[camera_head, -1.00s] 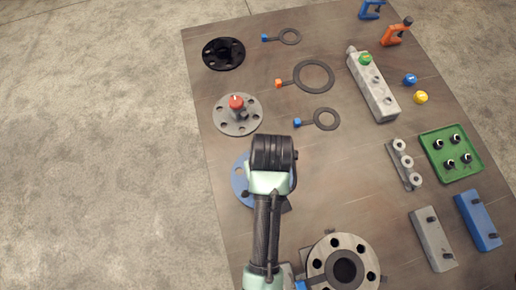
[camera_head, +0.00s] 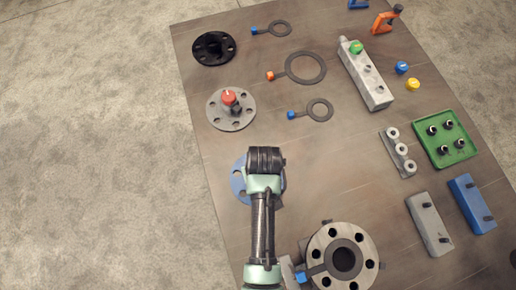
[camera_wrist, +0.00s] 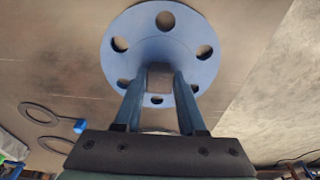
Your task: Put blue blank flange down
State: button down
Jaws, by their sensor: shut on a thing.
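The blue blank flange (camera_wrist: 160,45) is a round blue disc with several bolt holes, seen face-on in the wrist view. My gripper (camera_wrist: 159,80) is shut on the block-like grip at its centre, one finger on each side. In the head view the flange (camera_head: 238,180) shows only as a blue edge at the left of my arm, which hides most of it. It is over or on the brown table, left of the middle; I cannot tell whether it touches the tabletop.
A grey flange with a red knob (camera_head: 231,109) and a black flange (camera_head: 214,48) lie farther up the table (camera_head: 290,150). A grey flanged pipe (camera_head: 368,244) stands right of my arm. Gasket rings (camera_head: 320,108) lie up and to the right. A green tray (camera_head: 462,155) is at the right.

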jog(key=shift+c, duration=2.4)
grip_release()
notch_tip(320, 180, up, 12)
jog(key=s, duration=0.2)
jog(key=w+r+m+t, duration=0.1)
jog(key=w+r+t, duration=0.65)
jog(key=r, duration=0.75)
jog(key=w+r+m+t, duration=0.1)
jog(key=w+r+t, duration=0.4)
jog(key=w+r, duration=0.8)
jog(key=s+r+t, duration=0.2)
jog(key=r+t, duration=0.1)
jog(key=r, duration=0.7)
jog(key=s+r+t, duration=0.2)
jog(key=r+t, duration=0.1)
jog(key=r, duration=0.6)
jog(key=s+r+t, duration=0.3)
jog(key=s+r, duration=0.2)
jog(key=r, duration=0.3)
jog(key=s+r+m+t, duration=0.1)
jog(key=s+r+t, duration=0.3)
jog(key=r, duration=0.5)
jog(key=shift+s+r+m+h, duration=0.15)
jog(key=shift+s+m+h, duration=0.15)
jog(key=shift+s, duration=0.35)
